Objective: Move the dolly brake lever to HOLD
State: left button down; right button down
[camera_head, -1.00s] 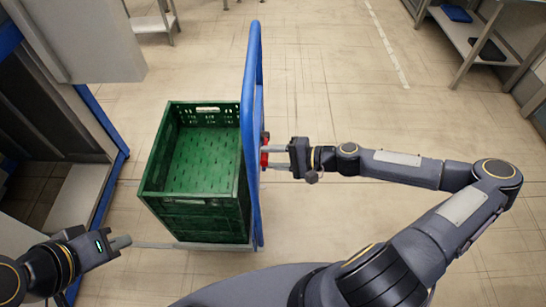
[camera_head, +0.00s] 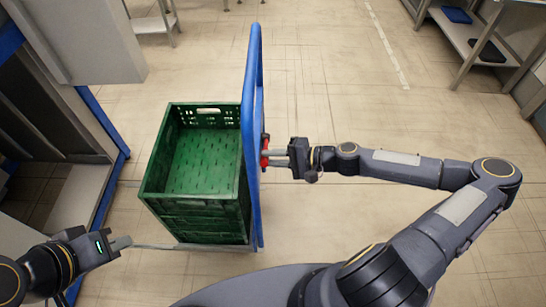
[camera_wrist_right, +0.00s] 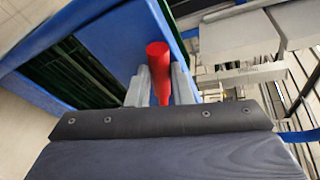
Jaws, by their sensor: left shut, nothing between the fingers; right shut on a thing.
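The red brake lever (camera_wrist_right: 159,70) shows in the right wrist view between the fingers of my right gripper (camera_wrist_right: 160,88), which is shut on it. In the head view the red lever (camera_head: 264,160) sticks out from the right side of the dolly's blue frame (camera_head: 253,110), with my right gripper (camera_head: 278,158) at it. The lever's base and any HOLD marking cannot be made out. My left gripper (camera_head: 122,242) is shut and empty at the lower left, close to the dolly's near left corner; I cannot tell if it touches.
A green crate (camera_head: 158,197) stands on the dolly, left of the blue frame; its visible inside is empty. A grey machine with blue posts (camera_head: 101,128) is on the left. Shelving (camera_head: 470,40) stands at the upper right. The floor beyond the right arm is clear.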

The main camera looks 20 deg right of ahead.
jog(key=w+d+r+m+g+y+p, duration=0.1)
jog(key=w+d+r+m+g+p, duration=0.2)
jog(key=w, duration=0.8)
jog(key=shift+r+m+g+y+p, duration=0.3)
jog(key=shift+r+m+g+p, duration=1.1)
jog(key=shift+r+m+p, duration=1.55)
jog(key=shift+w+d+f+m, duration=0.1)
jog(key=shift+w+f+m, duration=0.05)
jog(key=shift+f+m, duration=0.55)
jog(key=shift+f, duration=0.1)
jog(key=c, duration=1.3)
grip_release()
jog(key=shift+d+b, duration=0.15)
jog(key=shift+b, duration=0.15)
